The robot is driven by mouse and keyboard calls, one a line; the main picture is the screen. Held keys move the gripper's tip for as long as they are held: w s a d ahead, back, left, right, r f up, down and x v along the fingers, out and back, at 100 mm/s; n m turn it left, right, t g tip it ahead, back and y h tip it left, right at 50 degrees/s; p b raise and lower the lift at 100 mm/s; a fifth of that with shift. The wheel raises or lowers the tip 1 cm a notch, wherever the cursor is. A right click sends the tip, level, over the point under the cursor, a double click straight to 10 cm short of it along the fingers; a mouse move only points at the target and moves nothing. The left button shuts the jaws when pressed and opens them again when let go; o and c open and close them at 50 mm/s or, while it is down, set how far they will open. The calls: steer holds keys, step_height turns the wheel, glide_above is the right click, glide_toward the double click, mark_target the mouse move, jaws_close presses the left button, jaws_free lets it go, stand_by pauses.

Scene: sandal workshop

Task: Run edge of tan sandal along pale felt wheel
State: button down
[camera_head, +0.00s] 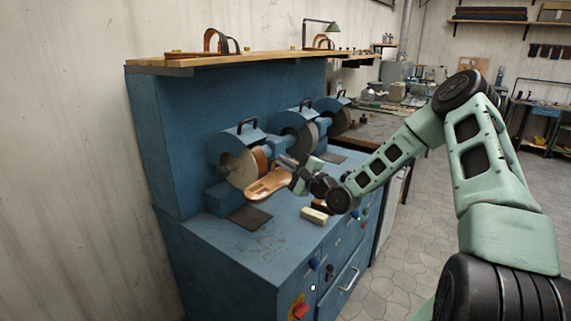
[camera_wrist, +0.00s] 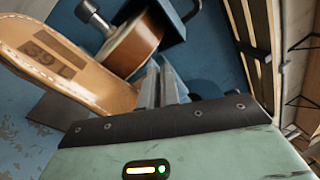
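The tan sandal (camera_head: 268,184) is at the front of the nearest grinding machine, beneath its wheels. In the wrist view the sandal (camera_wrist: 50,62) shows its pale sole with a dark "39 L" mark. My gripper (camera_head: 291,171) is at the sandal's right end. In the wrist view the fingers (camera_wrist: 160,88) are close together at the sandal's edge and appear shut on it. The pale felt wheel (camera_head: 240,169) is left of a brown wheel (camera_head: 262,158) on the same machine. I cannot tell whether the sandal touches either wheel. A brown-rimmed wheel (camera_wrist: 135,48) is beyond the fingers.
The blue bench (camera_head: 277,238) carries more grinding machines (camera_head: 300,130) to the right. A pale block (camera_head: 314,215) lies near the front edge, and a dark pad (camera_head: 250,217) lies in front of the wheel. A wooden shelf (camera_head: 260,59) runs above. The bench's front left is clear.

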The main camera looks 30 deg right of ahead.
steer(key=shift+w+d, duration=0.15)
steer(key=shift+d, duration=0.05)
stand_by(0.5)
steer(key=shift+w+d, duration=0.2)
steer(key=shift+d, duration=0.1)
steer(key=shift+w+d+r, duration=0.1)
steer(key=shift+w+d, duration=0.25)
steer(key=shift+d, duration=0.4)
steer(key=shift+w+d, duration=0.15)
steer(key=shift+d, duration=0.1)
steer(key=shift+w+d, duration=0.2)
steer(key=shift+d, duration=0.3)
stand_by(0.4)
steer(key=shift+w+d, duration=0.15)
steer(key=shift+d, duration=0.15)
steer(key=shift+w+d, duration=0.1)
steer(key=shift+d, duration=0.05)
stand_by(0.8)
steer(key=shift+w+d, duration=0.3)
steer(key=shift+d, duration=0.3)
steer(key=shift+w+d+b, duration=0.2)
steer(key=shift+d+b, duration=0.1)
steer(key=shift+d, duration=0.2)
